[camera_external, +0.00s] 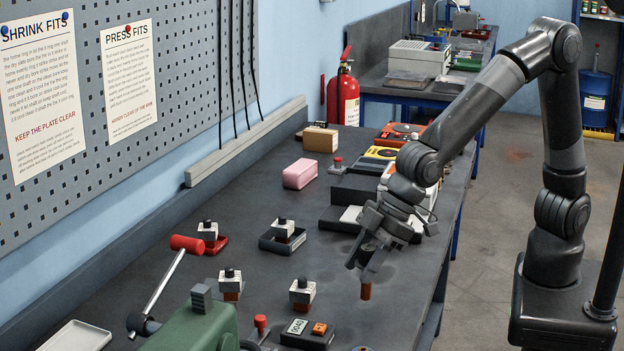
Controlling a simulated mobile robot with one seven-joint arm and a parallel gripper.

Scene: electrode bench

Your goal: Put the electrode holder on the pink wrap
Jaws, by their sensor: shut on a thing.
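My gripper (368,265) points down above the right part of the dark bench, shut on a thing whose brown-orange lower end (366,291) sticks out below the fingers. The rest of it is hidden by the fingers. This end resembles the brown lower parts of the white, black-topped pieces on the bench, so it may be the electrode holder, but I cannot tell for sure. The pink wrap (300,173) is a pink block-like bundle lying farther back on the bench, to the upper left of my gripper and apart from it.
White, black-topped pieces stand on a red tray (217,247), in a dark tray (268,242) and on the bench (231,282), (302,291). A cardboard box (320,139) and a red-topped button (337,163) are near the wrap. Dark cases (345,217) lie left of my arm. A green machine (195,332) fills the front.

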